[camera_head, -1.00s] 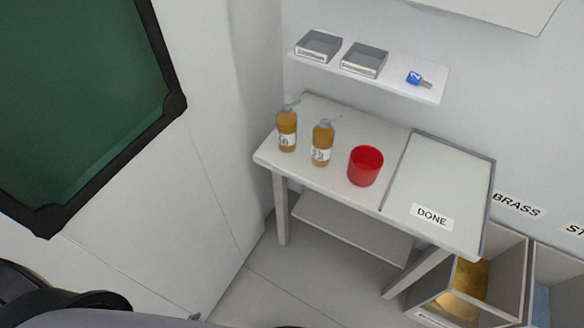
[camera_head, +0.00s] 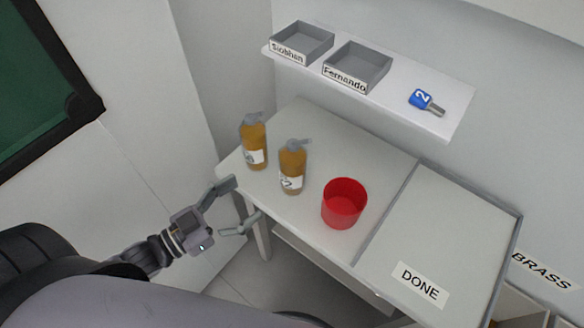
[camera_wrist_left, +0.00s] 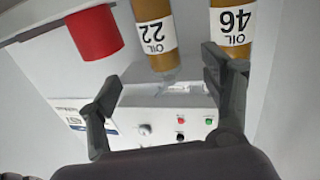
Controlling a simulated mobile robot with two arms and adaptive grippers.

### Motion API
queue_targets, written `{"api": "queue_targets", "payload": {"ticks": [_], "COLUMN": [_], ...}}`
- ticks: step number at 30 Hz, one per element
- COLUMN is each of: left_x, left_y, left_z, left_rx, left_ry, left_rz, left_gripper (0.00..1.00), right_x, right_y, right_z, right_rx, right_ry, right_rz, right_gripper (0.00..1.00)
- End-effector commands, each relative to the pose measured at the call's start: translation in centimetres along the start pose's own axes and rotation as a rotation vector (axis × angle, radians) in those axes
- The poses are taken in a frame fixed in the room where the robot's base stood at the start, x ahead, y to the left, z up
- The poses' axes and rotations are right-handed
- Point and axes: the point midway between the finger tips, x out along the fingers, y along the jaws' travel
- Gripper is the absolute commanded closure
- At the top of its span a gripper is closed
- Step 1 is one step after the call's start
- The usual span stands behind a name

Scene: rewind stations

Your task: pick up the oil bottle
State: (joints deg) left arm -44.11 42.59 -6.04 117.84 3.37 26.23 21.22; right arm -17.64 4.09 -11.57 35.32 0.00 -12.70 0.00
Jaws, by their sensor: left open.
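Two amber oil bottles with grey pump tops stand upright on the white table. The left one (camera_head: 254,143) is nearer the table's left end, and the other (camera_head: 292,168) stands to its right. In the left wrist view the labels appear upside down: "OIL 22" on one bottle (camera_wrist_left: 154,30) and "OIL 46" on the other (camera_wrist_left: 233,28). My left gripper (camera_head: 246,203) is open and empty at the table's front left edge, apart from both bottles. In the wrist view its fingers (camera_wrist_left: 160,95) spread below the bottles; one finger overlaps the OIL 46 bottle. My right gripper is out of view.
A red cup (camera_head: 344,204) stands right of the bottles on the table (camera_head: 355,150). A panel marked "DONE" (camera_head: 450,225) lies further right. Above, a shelf (camera_head: 445,82) holds two grey trays, labelled Siobhan (camera_head: 301,42) and Fernando (camera_head: 357,67), and a blue-tagged key (camera_head: 421,99).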

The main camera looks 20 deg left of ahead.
Motion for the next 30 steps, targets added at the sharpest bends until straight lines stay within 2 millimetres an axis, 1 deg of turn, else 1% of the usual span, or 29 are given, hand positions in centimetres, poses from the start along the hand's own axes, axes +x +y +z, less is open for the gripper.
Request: {"api": "queue_targets", "payload": {"ticks": [1, 10, 13, 20, 27, 30], "left_x": [1.1, 6.5, 7.7, 9.1, 12.5, 13.3], "left_y": [-0.1, -0.1, -0.1, -0.1, 0.1, 0.1], "left_z": [-0.2, -0.2, -0.1, -0.1, -0.2, -0.1], "left_rx": [0.002, 0.002, 0.001, 0.001, 0.001, 0.001], "left_ry": [0.006, 0.003, 0.002, 0.001, 0.001, -0.001], "left_rz": [0.000, -0.001, -0.002, -0.001, -0.002, -0.002], "left_gripper": [0.27, 0.27, 0.27, 0.27, 0.27, 0.27], "right_x": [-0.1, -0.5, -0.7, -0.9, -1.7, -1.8], "right_y": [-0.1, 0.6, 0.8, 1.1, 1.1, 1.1], "right_z": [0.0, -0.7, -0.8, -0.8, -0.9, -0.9], "right_rx": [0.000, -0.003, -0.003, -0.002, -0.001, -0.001], "right_ry": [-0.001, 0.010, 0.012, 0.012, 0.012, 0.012], "right_rz": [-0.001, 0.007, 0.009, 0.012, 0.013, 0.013], "right_gripper": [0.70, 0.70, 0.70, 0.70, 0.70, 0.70]}}
